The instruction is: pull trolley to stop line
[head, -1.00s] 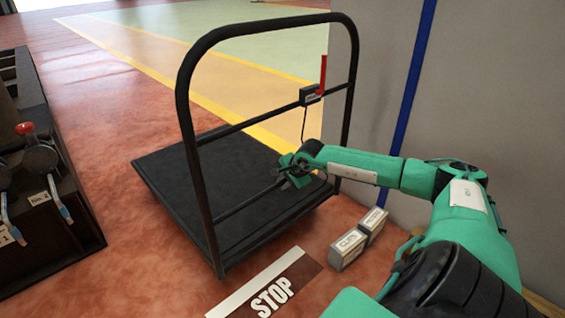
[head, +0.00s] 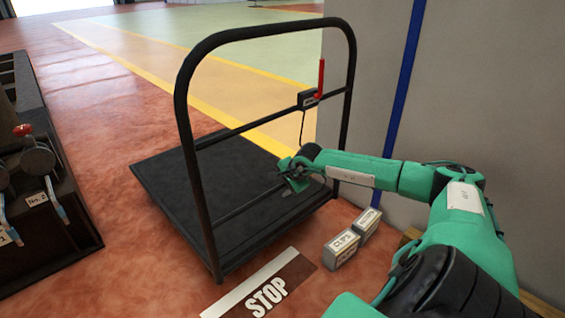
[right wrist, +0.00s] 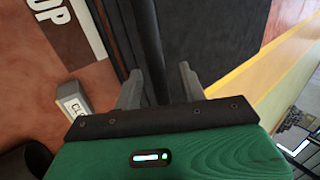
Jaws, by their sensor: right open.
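The black trolley (head: 165,176) stands on the red floor, its tall hoop handle (head: 183,110) facing me. A lower crossbar (head: 240,207) spans the hoop. A small box with a raised red lever (head: 320,82) sits on the upper crossbar. The stop line (head: 262,289), a white stripe with a dark STOP panel, lies just in front of the trolley. My right gripper (head: 291,174) is at the lower crossbar. In the right wrist view its open fingers (right wrist: 158,88) have a black bar (right wrist: 150,50) between them; contact is not clear. My left gripper is out of view.
Two small labelled boxes (head: 342,247) stand on the floor right of the stop line, near the grey wall (head: 470,90). A dark lever bench (head: 60,225) stands at the left. Open floor lies between bench and trolley.

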